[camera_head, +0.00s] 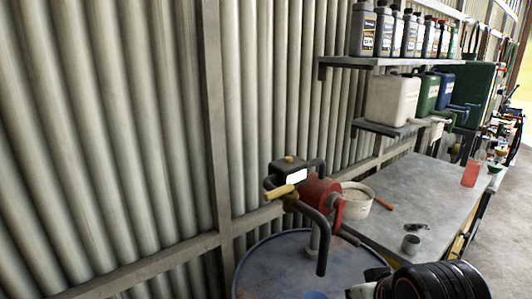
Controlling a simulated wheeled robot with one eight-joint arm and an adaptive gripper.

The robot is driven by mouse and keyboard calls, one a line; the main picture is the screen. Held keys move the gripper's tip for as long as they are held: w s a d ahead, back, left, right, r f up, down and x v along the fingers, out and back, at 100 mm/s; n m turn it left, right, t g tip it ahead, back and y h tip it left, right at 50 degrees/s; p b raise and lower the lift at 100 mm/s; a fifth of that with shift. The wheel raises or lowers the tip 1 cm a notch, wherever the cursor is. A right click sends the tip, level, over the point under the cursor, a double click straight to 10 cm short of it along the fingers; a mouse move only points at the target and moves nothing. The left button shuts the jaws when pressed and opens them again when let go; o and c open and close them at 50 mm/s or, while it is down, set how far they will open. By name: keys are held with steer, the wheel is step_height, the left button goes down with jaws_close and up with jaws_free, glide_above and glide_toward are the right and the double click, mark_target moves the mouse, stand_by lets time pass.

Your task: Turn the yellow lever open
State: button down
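A pump with a red body (320,188) stands on top of a blue drum (270,262). A short yellow-tan handle (281,191) sticks out to the left on the near side of the pump. It is the only yellow lever-like part I can make out, and I cannot tell its open or shut position. A dark curved spout hangs down in front of the red body. A black ribbed part of my arm shows at the bottom right, apart from the handle. My gripper's fingers are not visible.
A corrugated wall (120,130) stands close behind the drum.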

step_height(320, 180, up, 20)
steer(key=p, duration=1.9)
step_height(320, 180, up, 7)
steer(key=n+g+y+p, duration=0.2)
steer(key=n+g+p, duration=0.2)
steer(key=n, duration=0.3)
glide_above(279, 194)
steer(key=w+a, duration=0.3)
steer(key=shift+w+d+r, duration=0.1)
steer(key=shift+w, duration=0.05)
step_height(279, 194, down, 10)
steer(key=p, duration=0.1)
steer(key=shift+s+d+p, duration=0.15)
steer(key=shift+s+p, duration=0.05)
steer(key=shift+p, duration=0.15)
